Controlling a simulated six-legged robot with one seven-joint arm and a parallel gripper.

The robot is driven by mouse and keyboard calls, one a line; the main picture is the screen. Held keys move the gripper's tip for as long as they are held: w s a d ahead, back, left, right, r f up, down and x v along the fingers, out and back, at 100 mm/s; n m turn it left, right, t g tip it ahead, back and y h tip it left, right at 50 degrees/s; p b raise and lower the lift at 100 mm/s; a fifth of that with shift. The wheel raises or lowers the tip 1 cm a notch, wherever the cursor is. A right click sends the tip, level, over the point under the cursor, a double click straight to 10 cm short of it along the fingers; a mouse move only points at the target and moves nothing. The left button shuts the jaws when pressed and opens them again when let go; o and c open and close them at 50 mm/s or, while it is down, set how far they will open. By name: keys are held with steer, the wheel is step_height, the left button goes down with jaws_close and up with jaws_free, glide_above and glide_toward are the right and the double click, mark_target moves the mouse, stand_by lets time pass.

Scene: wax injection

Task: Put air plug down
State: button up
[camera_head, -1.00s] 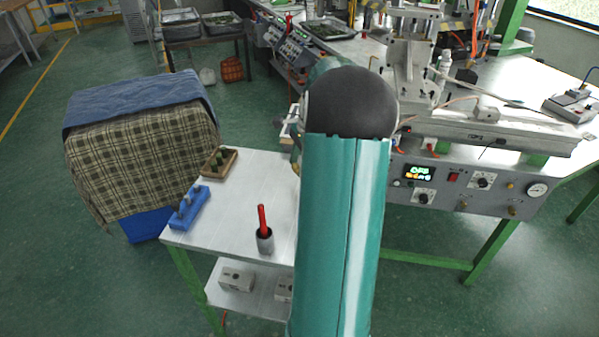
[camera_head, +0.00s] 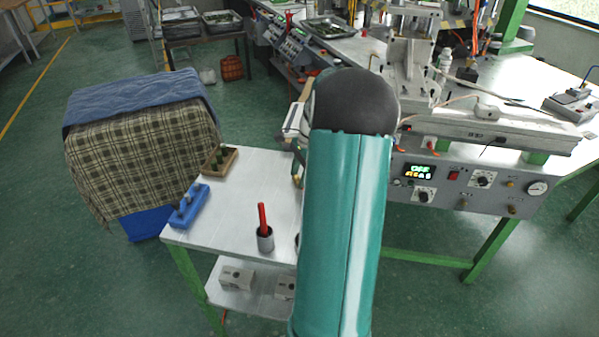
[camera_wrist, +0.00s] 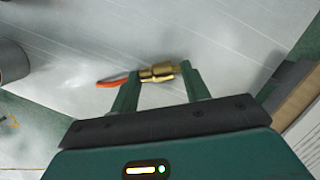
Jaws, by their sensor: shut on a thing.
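In the wrist view my gripper (camera_wrist: 160,80) is shut on the air plug (camera_wrist: 159,72), a small brass fitting held crosswise between the two green fingers. A red-orange piece (camera_wrist: 112,82) shows beside the left finger, next to the plug. The white tabletop (camera_wrist: 215,40) lies beyond the fingertips; I cannot tell whether the plug touches it. In the head view my arm hides most of the gripper and the plug, near the right side of the white table (camera_head: 215,235).
On the table stand a grey cup (camera_head: 265,240) with a red-handled tool, a blue holder (camera_head: 189,206) with pegs, and a wooden block holder (camera_head: 219,160). The grey machine panel (camera_head: 470,185) stands to the right. The table's middle is clear.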

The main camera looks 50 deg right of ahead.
steer(key=o, duration=1.1)
steer(key=shift+c, duration=0.2)
steer(key=shift+r, duration=0.15)
steer(key=v, duration=1.3)
steer(key=w+a+r+n+h, duration=0.1)
steer(key=w+a+r+n, duration=0.1)
steer(key=a, duration=0.4)
steer(key=w+a+r+n, duration=0.2)
steer(key=a+n, duration=0.1)
steer(key=a, duration=0.2)
steer(key=a+r+n+h, duration=0.25)
steer(key=a+n, duration=0.35)
steer(key=a, duration=0.9)
steer(key=s+a+n+t, duration=0.1)
steer(key=s+a+n, duration=0.2)
steer(key=a, duration=0.3)
steer(key=s+a+f+n+t, duration=0.1)
steer(key=s+a+n, duration=0.2)
steer(key=a+n, duration=0.2)
steer(key=s+a+f+n+t, duration=0.1)
steer(key=s+a+n+t, duration=0.1)
steer(key=a+n, duration=0.3)
steer(key=s+a+y, duration=0.1)
steer(key=a, duration=0.2)
steer(key=shift+s, duration=0.4)
steer(key=shift+a+f, duration=0.1)
